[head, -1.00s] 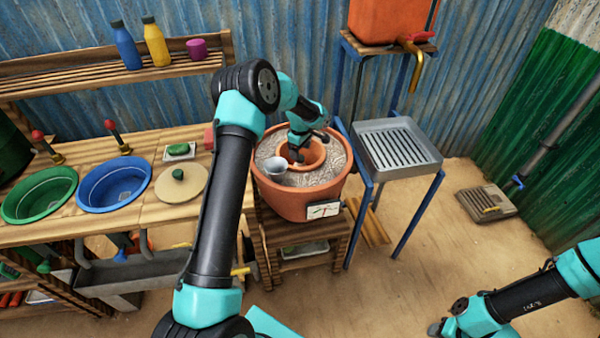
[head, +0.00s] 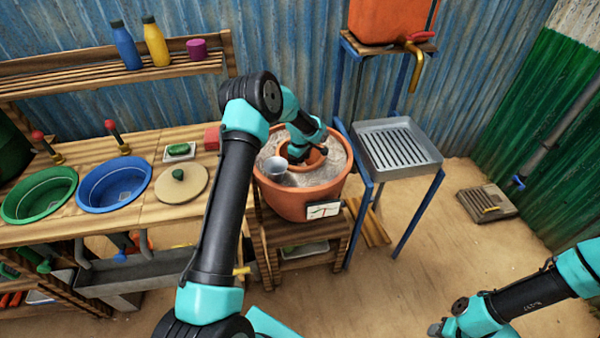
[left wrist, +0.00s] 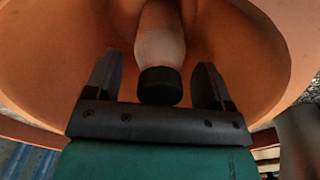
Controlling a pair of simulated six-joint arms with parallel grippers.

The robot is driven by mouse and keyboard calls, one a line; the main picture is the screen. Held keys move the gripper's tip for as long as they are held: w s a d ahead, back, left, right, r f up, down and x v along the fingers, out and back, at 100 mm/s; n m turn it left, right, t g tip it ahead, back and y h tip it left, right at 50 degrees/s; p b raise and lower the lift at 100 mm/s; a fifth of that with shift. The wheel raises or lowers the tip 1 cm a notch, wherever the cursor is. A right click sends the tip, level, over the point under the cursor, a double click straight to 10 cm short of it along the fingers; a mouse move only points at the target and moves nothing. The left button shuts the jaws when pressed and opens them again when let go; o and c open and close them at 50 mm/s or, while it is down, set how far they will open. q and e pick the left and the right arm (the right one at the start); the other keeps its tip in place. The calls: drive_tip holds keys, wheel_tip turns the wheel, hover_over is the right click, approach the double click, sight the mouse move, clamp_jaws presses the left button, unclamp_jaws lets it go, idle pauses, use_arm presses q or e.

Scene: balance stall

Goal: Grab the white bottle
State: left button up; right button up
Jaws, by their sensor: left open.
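The white bottle (left wrist: 160,35) with a black cap shows in the left wrist view, inside an orange-brown clay pot. Its cap end lies between the two fingers of my left gripper (left wrist: 155,80), which is open, with a gap on each side of the cap. In the head view the bottle is hidden by my left arm, whose gripper (head: 298,156) reaches into the inner pot (head: 318,158) of the large clay cooler. My right gripper (head: 436,328) is low at the right of the head view, and its jaws are too small to read.
A grey cup (head: 274,168) stands in the cooler's sand (head: 335,150), left of the gripper. The outer clay pot (head: 290,205) rests on a wooden stand. A metal draining rack (head: 395,150) is to the right. The counter with basins is on the left.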

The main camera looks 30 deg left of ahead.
use_arm(q)
drive_tip(key=shift+c, duration=0.3)
clamp_jaws()
idle(0.6)
